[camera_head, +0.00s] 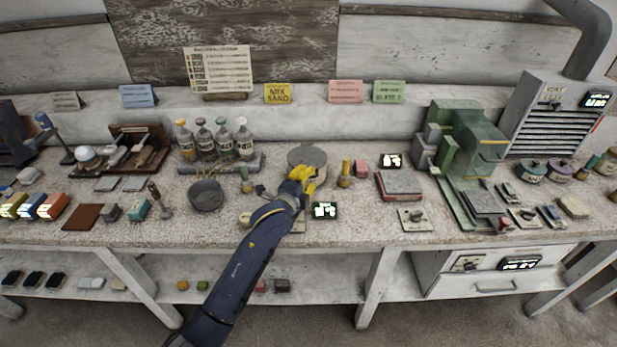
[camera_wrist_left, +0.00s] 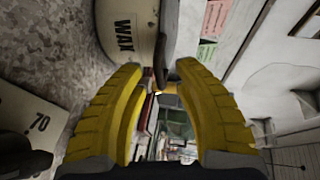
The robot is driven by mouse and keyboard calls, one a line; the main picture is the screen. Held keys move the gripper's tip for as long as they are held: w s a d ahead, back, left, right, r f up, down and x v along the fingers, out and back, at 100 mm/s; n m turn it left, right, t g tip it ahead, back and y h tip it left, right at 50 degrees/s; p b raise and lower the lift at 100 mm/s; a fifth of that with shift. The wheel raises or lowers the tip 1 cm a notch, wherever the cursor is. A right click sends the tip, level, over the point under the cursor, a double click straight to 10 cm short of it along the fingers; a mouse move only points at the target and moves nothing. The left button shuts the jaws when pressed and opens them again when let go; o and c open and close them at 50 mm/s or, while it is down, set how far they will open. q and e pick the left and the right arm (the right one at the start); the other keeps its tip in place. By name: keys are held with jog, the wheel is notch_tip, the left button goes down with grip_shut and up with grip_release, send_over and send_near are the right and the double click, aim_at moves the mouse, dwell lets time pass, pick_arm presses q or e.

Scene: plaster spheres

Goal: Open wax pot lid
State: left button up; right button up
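The wax pot shows in the left wrist view as a cream cylinder (camera_wrist_left: 115,38) marked WAX, lying sideways in that picture. A grey rim or lid edge (camera_wrist_left: 168,32) runs along its side. In the head view a round grey top (camera_head: 307,155), which looks like the pot's lid, lies just behind my left gripper (camera_head: 301,177). The gripper's yellow fingers also show in the left wrist view (camera_wrist_left: 160,72). They are apart with nothing held between them, close to the lid's edge. I cannot tell whether they touch it. The gripper hides the pot's front in the head view. My right gripper is not in view.
A small brass-coloured cylinder (camera_head: 345,175) stands just right of the gripper, and a lit display (camera_head: 324,210) sits in front. A dark grey bowl (camera_head: 206,195) stands to the left. A green press (camera_head: 465,150) is further right. Bare counter (camera_head: 300,235) shows at the front.

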pick_arm(q)
jog(key=shift+w+d+f, duration=0.1)
jog(key=shift+w+d, duration=0.1)
jog(key=shift+w, duration=0.3)
grip_shut()
dwell(0.3)
